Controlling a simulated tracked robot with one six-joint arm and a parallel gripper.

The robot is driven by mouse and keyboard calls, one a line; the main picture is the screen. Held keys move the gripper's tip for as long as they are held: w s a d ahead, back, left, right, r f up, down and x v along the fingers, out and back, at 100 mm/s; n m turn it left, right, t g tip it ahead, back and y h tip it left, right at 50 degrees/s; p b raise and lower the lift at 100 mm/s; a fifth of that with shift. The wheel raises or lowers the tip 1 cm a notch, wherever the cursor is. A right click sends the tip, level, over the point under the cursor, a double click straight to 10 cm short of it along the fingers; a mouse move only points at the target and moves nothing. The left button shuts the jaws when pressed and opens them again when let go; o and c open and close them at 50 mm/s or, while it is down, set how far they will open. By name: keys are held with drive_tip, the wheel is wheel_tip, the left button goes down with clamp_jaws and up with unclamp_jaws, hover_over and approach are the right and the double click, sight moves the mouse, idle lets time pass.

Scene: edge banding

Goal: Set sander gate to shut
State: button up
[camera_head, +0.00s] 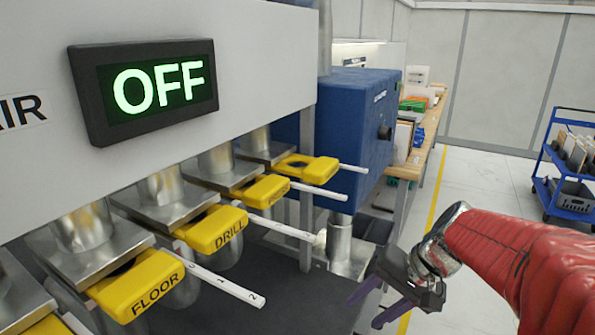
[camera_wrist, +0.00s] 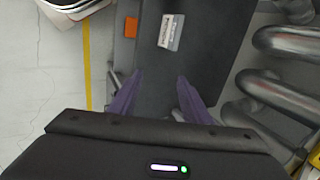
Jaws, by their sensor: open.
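Several yellow slide gates with pale rods stick out from metal ducts under a grey panel in the head view. One reads FLOOR (camera_head: 140,284) and one DRILL (camera_head: 211,229). The label on the yellow gate behind them (camera_head: 262,190) is too small to read, and I see no label on the farthest gate (camera_head: 307,169). I cannot tell which is the sander gate. My gripper (camera_head: 364,310) is open and empty, right of the rods and apart from them. In the wrist view its purple fingers (camera_wrist: 160,80) are spread above a dark surface.
A display reading OFF (camera_head: 160,88) is on the panel. A blue machine (camera_head: 350,120) stands behind the gates. A workbench (camera_head: 428,140) and a blue cart (camera_head: 572,190) stand farther back. Metal pipes (camera_wrist: 285,95) are close on the right in the wrist view.

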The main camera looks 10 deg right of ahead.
drive_tip(key=w+d+r+m+t+y, duration=0.25)
drive_tip(key=w+r+y, duration=0.3)
drive_tip(key=w, duration=0.55)
drive_tip(key=n+t+y, duration=0.2)
drive_tip(key=t+y, duration=0.2)
drive_tip(key=t, duration=0.1)
approach(332, 173)
drive_tip(key=d, duration=0.1)
drive_tip(key=shift+s+r, duration=0.1)
drive_tip(key=shift+s, duration=0.3)
drive_tip(key=x, duration=1.3)
drive_tip(key=shift+w+a, duration=0.2)
drive_tip(key=shift+a, duration=0.1)
drive_tip(key=shift+c, duration=0.2)
clamp_jaws()
